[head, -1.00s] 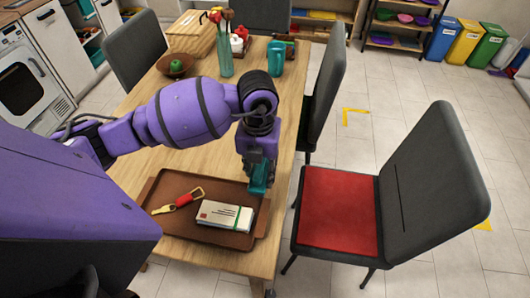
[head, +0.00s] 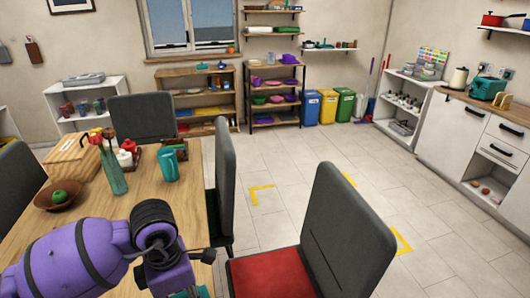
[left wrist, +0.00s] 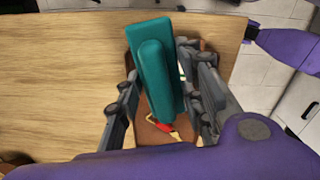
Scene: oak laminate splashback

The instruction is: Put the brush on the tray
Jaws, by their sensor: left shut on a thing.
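The teal brush (left wrist: 157,70) is between the fingers of my left gripper (left wrist: 163,100), which is shut on it. In the head view only a sliver of teal shows at the bottom edge, below my left wrist. The brown tray (left wrist: 147,136) shows in the left wrist view, beneath and behind the brush, partly hidden by the brush and fingers. Whether the brush touches the tray I cannot tell. The tray is out of the head view. My right gripper is not in view.
A red-and-gold item (left wrist: 164,125) lies on the tray. On the wooden table (head: 140,190) stand a teal mug (head: 168,165), a vase (head: 113,170) and a bowl with a green fruit (head: 58,200). A red-seated chair (head: 265,278) stands right of the table.

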